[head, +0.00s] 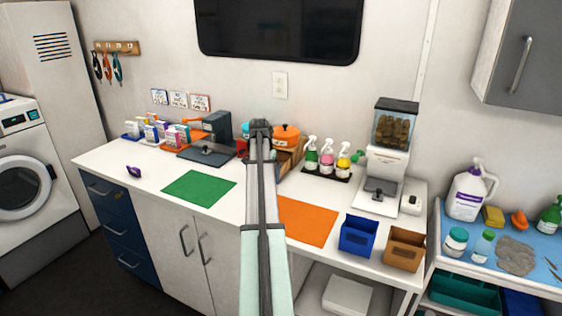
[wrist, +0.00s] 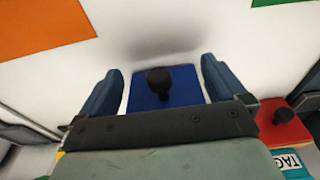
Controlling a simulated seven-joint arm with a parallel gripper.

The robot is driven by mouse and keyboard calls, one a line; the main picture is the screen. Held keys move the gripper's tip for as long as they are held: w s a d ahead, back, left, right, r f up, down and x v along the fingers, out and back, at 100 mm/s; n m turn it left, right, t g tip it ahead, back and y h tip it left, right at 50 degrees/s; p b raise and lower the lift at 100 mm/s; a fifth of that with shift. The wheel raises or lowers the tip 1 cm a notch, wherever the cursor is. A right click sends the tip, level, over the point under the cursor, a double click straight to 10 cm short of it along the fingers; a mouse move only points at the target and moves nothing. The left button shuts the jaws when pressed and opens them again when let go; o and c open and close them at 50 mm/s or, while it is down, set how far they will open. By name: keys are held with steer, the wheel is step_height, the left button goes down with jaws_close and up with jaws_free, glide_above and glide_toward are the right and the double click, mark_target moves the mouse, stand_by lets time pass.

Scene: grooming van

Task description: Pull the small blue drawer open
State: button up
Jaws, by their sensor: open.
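In the wrist view, the small blue drawer (wrist: 138,100) shows its blue face with a round black knob (wrist: 159,80). My gripper (wrist: 161,68) is open, with one finger on each side of the blue face. The knob sits between the fingers, with a gap on both sides, and neither finger appears to touch it. A dark bar of my gripper hides the rest of the drawer, so I cannot tell how far it is open. In the head view, my arm hides the blue drawer, and my gripper is at the back of the counter.
A red drawer (wrist: 284,130) with a black knob is beside the blue one. The green mat (head: 198,188) and orange mat (head: 305,221) lie bare on the counter. Spray bottles (head: 327,155) and an orange lidded pot (head: 287,138) stand right of my arm.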

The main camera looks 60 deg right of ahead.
steer(key=shift+r, duration=0.1)
steer(key=shift+r, duration=3.9)
